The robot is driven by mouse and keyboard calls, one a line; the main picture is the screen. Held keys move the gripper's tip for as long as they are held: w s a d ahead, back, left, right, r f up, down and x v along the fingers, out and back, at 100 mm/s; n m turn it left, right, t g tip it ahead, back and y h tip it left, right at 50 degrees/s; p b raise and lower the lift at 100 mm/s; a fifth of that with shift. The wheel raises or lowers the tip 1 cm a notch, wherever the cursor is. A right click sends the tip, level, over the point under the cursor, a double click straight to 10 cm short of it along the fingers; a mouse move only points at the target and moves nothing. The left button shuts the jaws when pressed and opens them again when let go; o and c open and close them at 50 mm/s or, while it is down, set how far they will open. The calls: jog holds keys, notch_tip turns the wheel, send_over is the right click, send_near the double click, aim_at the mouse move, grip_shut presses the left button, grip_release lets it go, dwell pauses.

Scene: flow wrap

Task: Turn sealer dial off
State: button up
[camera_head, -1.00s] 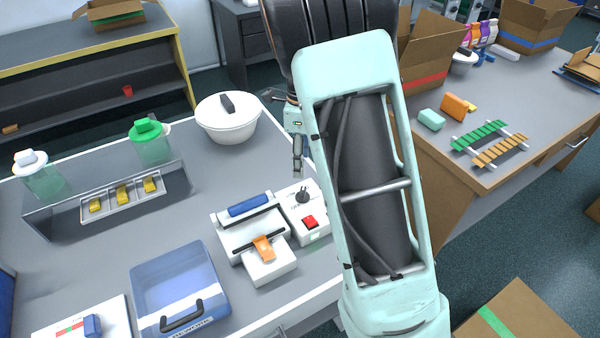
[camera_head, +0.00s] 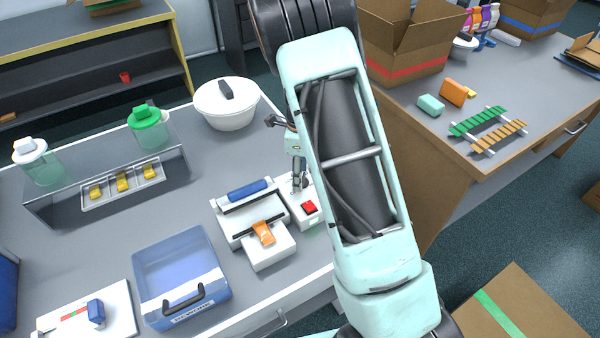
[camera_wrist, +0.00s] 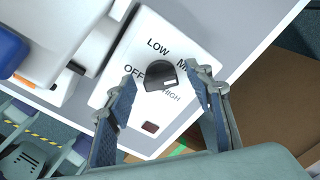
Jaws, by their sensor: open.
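The sealer (camera_head: 262,225) stands near the table's front right edge, with a white control panel on its right. In the wrist view the black dial (camera_wrist: 161,77) sits on this panel among the printed words OFF, LOW, HIGH and a partly covered one beginning with M. I cannot tell for sure which mark it points at. My gripper (camera_wrist: 159,73) is open, one fingertip on each side of the dial, with no clear contact.
A red switch (camera_head: 309,207) is on the panel near the dial. An orange packet (camera_head: 263,232) lies on the sealer.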

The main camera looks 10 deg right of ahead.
jog(key=c, duration=1.2)
jog(key=shift+o, duration=0.2)
